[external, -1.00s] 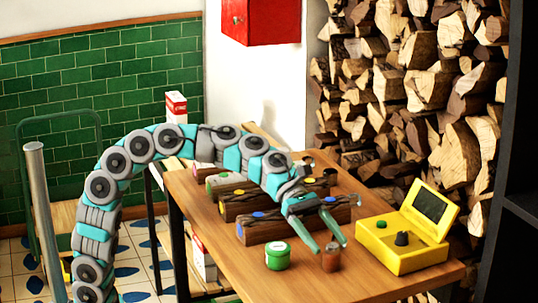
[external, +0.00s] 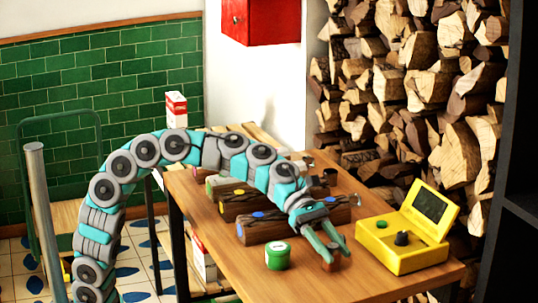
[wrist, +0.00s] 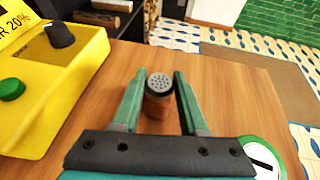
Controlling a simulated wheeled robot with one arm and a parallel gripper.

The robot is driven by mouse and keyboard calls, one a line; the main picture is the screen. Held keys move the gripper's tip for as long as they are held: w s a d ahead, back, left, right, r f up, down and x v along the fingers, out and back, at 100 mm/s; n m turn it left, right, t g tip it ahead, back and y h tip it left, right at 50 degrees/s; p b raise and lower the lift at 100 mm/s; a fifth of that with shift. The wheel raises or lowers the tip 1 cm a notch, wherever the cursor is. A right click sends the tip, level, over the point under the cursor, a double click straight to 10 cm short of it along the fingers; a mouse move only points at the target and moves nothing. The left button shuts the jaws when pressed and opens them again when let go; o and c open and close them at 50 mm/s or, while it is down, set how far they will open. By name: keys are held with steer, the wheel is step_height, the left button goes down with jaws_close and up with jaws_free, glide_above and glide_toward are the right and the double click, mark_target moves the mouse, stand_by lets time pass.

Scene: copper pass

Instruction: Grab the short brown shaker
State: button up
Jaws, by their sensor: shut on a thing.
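The short brown shaker (wrist: 158,100) stands upright on the wooden table, with a grey perforated top, between the two green fingers of my gripper (wrist: 158,98) in the wrist view. In the external view the shaker (external: 331,264) is at the table's near side, partly covered by the fingers of my gripper (external: 333,257). My gripper is shut on the shaker, with a finger on each side of it. The shaker's base appears to be at table level.
A green jar (external: 278,256) stands just left of the shaker. A yellow device (external: 402,250) with an open lid and a dark knob is to the right. Logs with coloured discs (external: 270,229) lie behind. Bare table (external: 345,290) lies in front.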

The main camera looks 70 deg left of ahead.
jaws_close()
steer(key=shift+r, duration=0.1)
